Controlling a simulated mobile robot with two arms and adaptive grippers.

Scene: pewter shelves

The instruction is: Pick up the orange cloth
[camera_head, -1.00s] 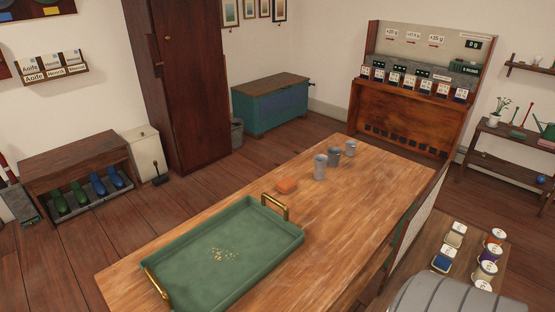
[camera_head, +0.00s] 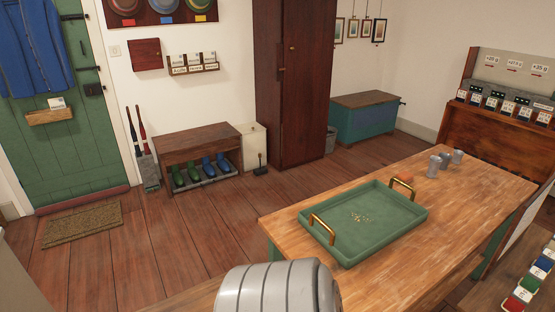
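A small folded orange cloth (camera_head: 406,178) lies on the wooden table (camera_head: 466,205), just beyond the far-right end of the green tray (camera_head: 345,242). The tray's far brass handle stands in front of the cloth and partly covers it. Several grey metal cups (camera_head: 434,166) stand on the table to the right of the cloth. Neither of my grippers shows in the head view.
Open wooden floor (camera_head: 190,235) lies left of the table. A boot bench (camera_head: 197,150), a tall dark cupboard (camera_head: 292,80) and a teal chest (camera_head: 367,118) line the walls. A green door (camera_head: 62,140) with a doormat (camera_head: 82,224) is at left.

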